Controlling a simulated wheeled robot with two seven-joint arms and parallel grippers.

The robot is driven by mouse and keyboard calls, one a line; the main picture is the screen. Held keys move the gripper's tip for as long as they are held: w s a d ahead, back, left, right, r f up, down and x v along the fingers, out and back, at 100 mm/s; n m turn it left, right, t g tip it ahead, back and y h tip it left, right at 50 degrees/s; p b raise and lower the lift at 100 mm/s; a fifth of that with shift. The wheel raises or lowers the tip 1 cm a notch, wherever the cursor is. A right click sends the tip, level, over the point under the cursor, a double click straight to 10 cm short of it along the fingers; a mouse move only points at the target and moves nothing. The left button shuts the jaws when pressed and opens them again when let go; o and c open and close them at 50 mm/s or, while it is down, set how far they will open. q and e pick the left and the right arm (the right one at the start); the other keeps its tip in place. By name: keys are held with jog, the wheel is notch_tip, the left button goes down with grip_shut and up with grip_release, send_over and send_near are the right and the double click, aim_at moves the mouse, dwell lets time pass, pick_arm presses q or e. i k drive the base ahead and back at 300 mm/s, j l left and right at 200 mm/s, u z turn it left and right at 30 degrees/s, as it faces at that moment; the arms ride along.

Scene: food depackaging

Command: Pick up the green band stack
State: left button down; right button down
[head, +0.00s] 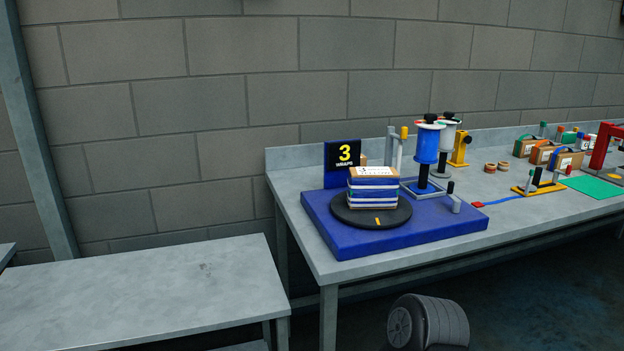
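A small carton stack with a green band (525,147) stands at the back of the long bench, toward the right. It is the leftmost of three banded stacks. Beside it are one with an orange band (541,153) and one with a blue band (567,161). They are small in view, and the orange-banded one is partly covered by the blue-banded one. Neither of my grippers is in view.
On the long bench (345,268), a blue-wrapped stack (373,193) sits on a black turntable (345,216). A blue film roll (428,145), tape rolls (490,168), a yellow-based tool (540,187) and a green mat (592,186) lie further right. The left table (140,290) is bare.

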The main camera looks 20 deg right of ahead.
aim_at(368, 188)
jog(key=z, duration=1.9)
jog(key=i+j, duration=0.1)
jog(key=i, duration=0.5)
jog(key=i+j, duration=0.15)
jog(key=i, duration=0.4)
